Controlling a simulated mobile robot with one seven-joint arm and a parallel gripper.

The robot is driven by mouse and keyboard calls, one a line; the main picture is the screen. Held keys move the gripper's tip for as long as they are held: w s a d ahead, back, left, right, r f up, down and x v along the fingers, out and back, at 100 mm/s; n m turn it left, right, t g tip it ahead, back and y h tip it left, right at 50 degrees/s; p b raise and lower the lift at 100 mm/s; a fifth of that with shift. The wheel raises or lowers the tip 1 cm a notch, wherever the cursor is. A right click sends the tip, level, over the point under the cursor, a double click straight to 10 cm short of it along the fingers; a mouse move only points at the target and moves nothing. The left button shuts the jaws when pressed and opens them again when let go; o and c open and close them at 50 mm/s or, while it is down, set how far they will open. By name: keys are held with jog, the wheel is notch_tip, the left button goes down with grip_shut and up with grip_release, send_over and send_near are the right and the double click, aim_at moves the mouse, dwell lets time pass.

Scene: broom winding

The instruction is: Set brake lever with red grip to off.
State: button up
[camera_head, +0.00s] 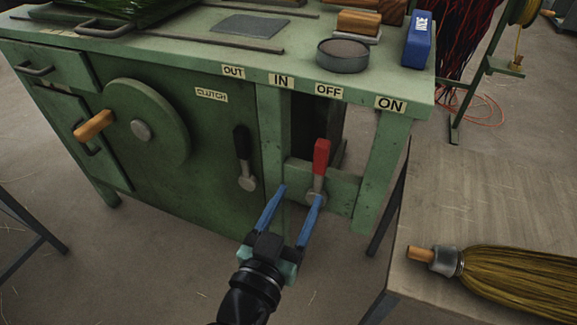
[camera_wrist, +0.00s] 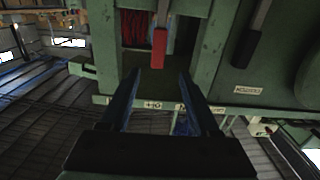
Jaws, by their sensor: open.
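The brake lever's red grip (camera_head: 321,156) stands nearly upright on a metal arm, leaning slightly right, below the OFF label (camera_head: 329,90). The ON label (camera_head: 390,103) is further right. My gripper (camera_head: 299,195) is open and empty, with blue fingers pointing at the bench front. Its right fingertip overlaps the lever's pivot in the head view; whether they touch cannot be told. In the wrist view, which looks upside down, the red grip (camera_wrist: 159,48) lies just beyond my gripper (camera_wrist: 160,76), in line with the gap between the fingers.
A black-gripped lever (camera_head: 242,143) beside the CLUTCH label (camera_head: 211,94) is left of the brake lever. A green post (camera_head: 272,125) stands between them. A wheel with a wooden handle (camera_head: 147,122) is further left. A table (camera_head: 480,195) with a broom (camera_head: 515,275) is at right.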

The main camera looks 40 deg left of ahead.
jog(key=shift+v, duration=1.65)
